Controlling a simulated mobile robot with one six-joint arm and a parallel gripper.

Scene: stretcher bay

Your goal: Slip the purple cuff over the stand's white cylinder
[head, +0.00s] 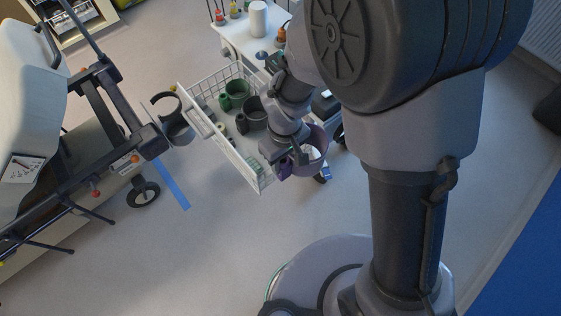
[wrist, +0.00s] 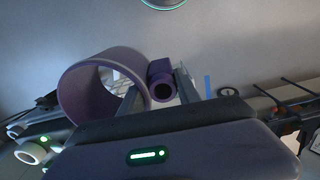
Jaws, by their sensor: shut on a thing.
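The purple cuff (head: 318,146) is an open ring with a short, darker purple tube on its side. In the wrist view the ring (wrist: 72,100) is at the left, its opening empty. My gripper (wrist: 160,88) is shut on the small tube, with a finger on each side; it also shows in the head view (head: 288,160), beside the basket's near end. A white upright cylinder (head: 258,19) stands on the white top of the stand (head: 236,38) at the top of the head view, well apart from the cuff. My arm hides part of the stand.
A dark cup holder (head: 180,130) juts from the stretcher. Bottles (head: 281,36) stand near the white cylinder. The floor (head: 220,235) below the basket is clear.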

